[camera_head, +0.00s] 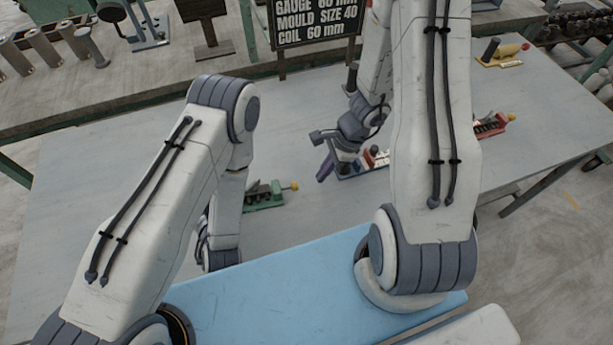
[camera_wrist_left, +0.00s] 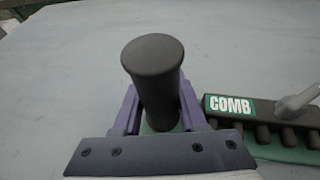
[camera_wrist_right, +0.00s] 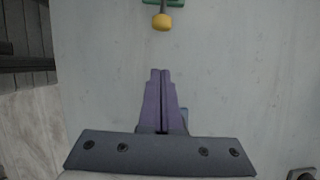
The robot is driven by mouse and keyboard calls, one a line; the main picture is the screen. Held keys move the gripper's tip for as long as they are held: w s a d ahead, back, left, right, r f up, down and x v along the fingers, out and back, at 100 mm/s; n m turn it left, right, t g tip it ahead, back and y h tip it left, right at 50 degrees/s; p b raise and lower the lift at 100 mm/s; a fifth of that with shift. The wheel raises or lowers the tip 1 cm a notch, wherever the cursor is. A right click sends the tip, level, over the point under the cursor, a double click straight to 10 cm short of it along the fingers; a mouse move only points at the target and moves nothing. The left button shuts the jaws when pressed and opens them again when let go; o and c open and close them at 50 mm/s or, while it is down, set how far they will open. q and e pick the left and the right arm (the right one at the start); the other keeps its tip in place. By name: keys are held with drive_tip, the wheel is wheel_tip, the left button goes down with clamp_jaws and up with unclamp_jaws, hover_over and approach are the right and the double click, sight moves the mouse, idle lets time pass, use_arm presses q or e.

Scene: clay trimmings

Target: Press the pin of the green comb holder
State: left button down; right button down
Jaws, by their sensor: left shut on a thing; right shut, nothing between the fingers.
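The green comb holder (camera_head: 264,196) lies on the grey table, with a yellow knob (camera_head: 294,186) at its right end. In the left wrist view, its dark upright handle (camera_wrist_left: 155,85) stands between the purple fingers of my left gripper (camera_wrist_left: 157,112), which is shut on it. A COMB label (camera_wrist_left: 230,105), a dark toothed bar and a grey lever (camera_wrist_left: 298,100) show beside it. My left fingers are hidden in the head view. My right gripper (camera_head: 325,169) is shut and empty, right of the knob. In the right wrist view, the yellow knob (camera_wrist_right: 162,21) is ahead of and apart from its fingertips (camera_wrist_right: 160,72).
A blue-based holder (camera_head: 352,174) is partly hidden behind my right gripper. A red holder (camera_head: 489,127) and a yellow holder (camera_head: 499,55) stand farther right. A sign (camera_head: 316,20) stands behind the table. The table left of the green holder is bare.

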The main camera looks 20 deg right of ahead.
sight(296, 183)
drive_tip(key=a, duration=0.1)
drive_tip(key=a+f, duration=0.1)
drive_tip(key=a, duration=0.1)
drive_tip(key=shift+w+a, duration=0.15)
drive_tip(key=shift+a+r, duration=0.1)
drive_tip(key=shift+a, duration=0.45)
drive_tip(key=shift+w+a, duration=0.2)
drive_tip(key=shift+a, duration=1.2)
drive_tip(key=shift+d, duration=0.35)
drive_tip(key=d, duration=0.2)
drive_tip(key=d+r, duration=0.1)
drive_tip(key=d, duration=0.1)
drive_tip(key=shift+s, duration=0.1)
drive_tip(key=v, duration=0.9)
